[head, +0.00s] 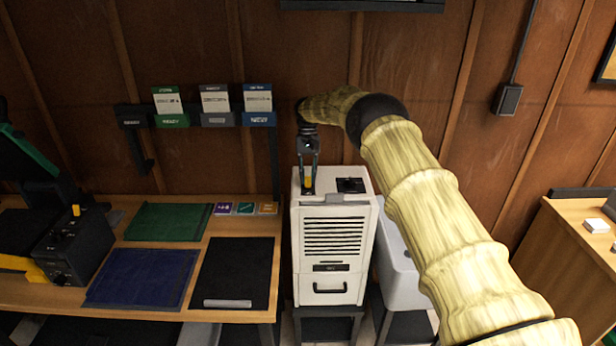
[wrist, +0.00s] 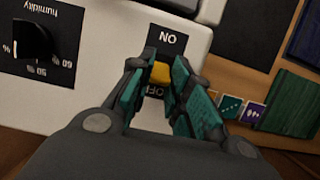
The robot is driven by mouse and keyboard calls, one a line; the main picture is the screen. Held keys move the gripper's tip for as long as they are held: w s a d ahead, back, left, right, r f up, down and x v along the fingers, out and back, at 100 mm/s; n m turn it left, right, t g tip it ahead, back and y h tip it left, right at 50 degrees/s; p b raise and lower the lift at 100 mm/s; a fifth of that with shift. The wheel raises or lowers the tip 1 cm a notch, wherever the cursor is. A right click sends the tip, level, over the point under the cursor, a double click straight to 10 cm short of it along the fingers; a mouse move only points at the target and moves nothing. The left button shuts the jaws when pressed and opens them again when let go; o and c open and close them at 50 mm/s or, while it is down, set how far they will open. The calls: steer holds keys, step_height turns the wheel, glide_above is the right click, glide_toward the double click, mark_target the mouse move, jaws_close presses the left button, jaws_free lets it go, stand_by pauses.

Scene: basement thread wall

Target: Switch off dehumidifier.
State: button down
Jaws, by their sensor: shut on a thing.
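The white dehumidifier (head: 332,282) stands upright beside the wooden bench, with a front grille and a handle slot below it. On its top are a yellow switch lever (head: 308,183) and a black humidity dial (head: 351,185). In the wrist view the yellow lever (wrist: 160,72) sits between an ON label (wrist: 168,38) and a partly hidden OFF label (wrist: 155,91); which way it leans I cannot tell. My gripper (head: 308,178) points down over the top panel, its fingertips closed around the lever. The dial (wrist: 32,40) shows at the wrist view's upper left.
The bench (head: 190,308) at left holds a green mat (head: 168,222), a blue mat (head: 142,278), a black mat (head: 236,268) and small coloured cards (head: 245,209). A wall rack (head: 197,117) hangs above. A white basin (head: 400,270) stands right of the dehumidifier, partly behind my arm.

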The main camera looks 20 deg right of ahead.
steer(key=c, duration=1.3)
jaws_free()
steer(key=v, duration=0.7)
steer(key=shift+w+r, duration=0.2)
